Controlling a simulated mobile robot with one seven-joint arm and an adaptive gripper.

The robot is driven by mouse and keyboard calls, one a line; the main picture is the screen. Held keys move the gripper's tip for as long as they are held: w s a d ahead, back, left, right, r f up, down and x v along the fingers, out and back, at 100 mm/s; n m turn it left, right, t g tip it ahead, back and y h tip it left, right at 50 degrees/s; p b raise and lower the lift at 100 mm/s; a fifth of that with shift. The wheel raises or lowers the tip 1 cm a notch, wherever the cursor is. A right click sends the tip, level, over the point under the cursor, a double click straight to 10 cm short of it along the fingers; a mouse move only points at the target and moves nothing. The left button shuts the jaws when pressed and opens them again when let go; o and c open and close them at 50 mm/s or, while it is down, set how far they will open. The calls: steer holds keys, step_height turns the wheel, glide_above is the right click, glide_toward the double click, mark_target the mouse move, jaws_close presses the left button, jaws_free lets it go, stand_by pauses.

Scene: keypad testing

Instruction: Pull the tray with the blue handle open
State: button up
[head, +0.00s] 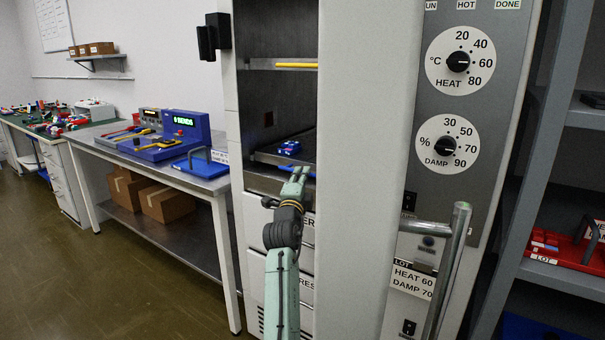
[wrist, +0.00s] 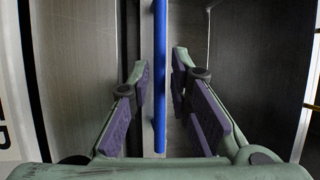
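The tray (head: 264,157) is a dark shelf in the lower part of the open chamber in the head view, with a small blue item (head: 290,147) on it. Its blue handle (wrist: 160,78) is a long bar running up the middle of the wrist view. In the head view only a bit of the handle (head: 311,174) shows beside my fingers. My gripper (head: 298,172) is at the chamber mouth, in front of the tray. In the wrist view my gripper (wrist: 159,70) is open, its purple-padded fingers on either side of the handle with gaps between. Nothing is gripped.
A second tray with a yellow handle (head: 297,65) sits higher in the chamber. A workbench (head: 205,183) with a blue keypad device (head: 180,135) is at left.

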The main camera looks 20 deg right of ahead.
steer(key=shift+w+d+r, duration=0.1)
steer(key=shift+w+d, duration=0.2)
steer(key=shift+w, duration=0.35)
steer(key=shift+c, duration=0.3)
jaws_close()
